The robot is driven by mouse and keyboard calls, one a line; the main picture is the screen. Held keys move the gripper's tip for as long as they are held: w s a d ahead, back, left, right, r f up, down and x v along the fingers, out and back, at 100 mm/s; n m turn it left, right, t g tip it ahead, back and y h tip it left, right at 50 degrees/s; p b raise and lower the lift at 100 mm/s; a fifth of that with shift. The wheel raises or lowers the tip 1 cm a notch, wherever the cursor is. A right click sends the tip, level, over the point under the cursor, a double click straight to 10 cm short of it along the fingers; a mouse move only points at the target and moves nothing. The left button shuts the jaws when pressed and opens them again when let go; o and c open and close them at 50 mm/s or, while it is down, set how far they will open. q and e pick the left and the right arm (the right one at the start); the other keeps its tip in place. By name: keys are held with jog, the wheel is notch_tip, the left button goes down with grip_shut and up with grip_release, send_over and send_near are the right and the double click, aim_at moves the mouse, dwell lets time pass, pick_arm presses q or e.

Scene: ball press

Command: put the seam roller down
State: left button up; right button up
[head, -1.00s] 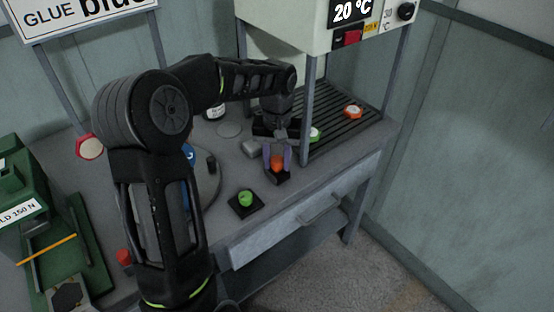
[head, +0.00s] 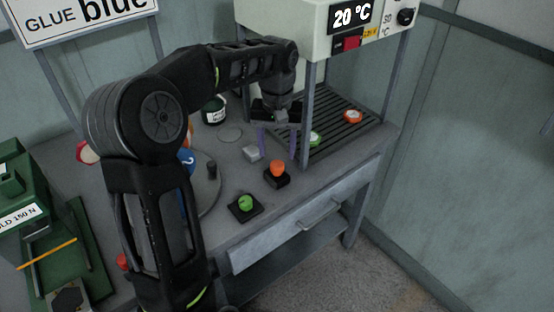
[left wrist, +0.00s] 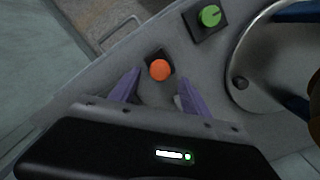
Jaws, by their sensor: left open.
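An orange-knobbed piece (head: 277,167), apparently the seam roller, stands upright on a small black base (head: 279,181) near the table's front edge. It also shows in the left wrist view (left wrist: 160,70), beyond the fingertips. My left gripper (head: 278,143) is open and empty, with its purple fingers apart. It hangs above and behind the orange knob in the head view, not touching it. In the left wrist view the gripper (left wrist: 158,90) shows a clear gap between its fingers. My right gripper is not in view.
A green knob (head: 245,203) sits on a black base to the left. A small grey block (head: 252,153) lies close by. A slatted tray (head: 340,133) with green and orange round pieces is under the heater box (head: 318,28). A round disc (head: 211,190) is partly hidden by my arm.

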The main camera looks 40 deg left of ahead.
aim_at(277, 164)
pick_arm(q)
notch_tip(277, 164, up, 6)
jog(key=p, duration=0.1)
dwell(0.9)
